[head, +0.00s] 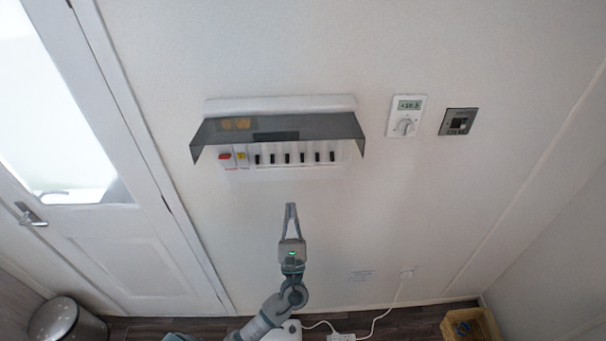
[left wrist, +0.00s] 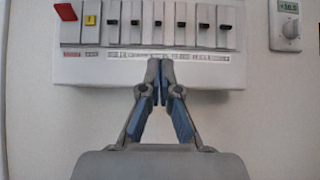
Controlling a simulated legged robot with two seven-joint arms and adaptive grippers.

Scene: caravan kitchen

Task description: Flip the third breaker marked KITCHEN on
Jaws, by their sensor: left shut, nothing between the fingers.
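The white breaker panel (head: 300,172) is on the wall under a raised grey cover (head: 330,126). It has a red switch (head: 225,156), a yellow-marked switch (head: 241,156) and a row of black breaker toggles. The third black toggle from the left (head: 287,158) also shows in the left wrist view (left wrist: 158,23). The label strip is too blurred to read KITCHEN. I cannot tell the toggle's on or off position. My left gripper (head: 290,206) is shut and empty, below the row. In the left wrist view its fingertips (left wrist: 160,64) line up roughly under the third toggle.
A thermostat (head: 406,115) and a dark wall plate (head: 458,121) are to the right of the panel. A door (head: 130,250) is at the left. A bin (head: 65,322) and a wooden crate (head: 470,325) stand on the floor. The wall around the gripper is clear.

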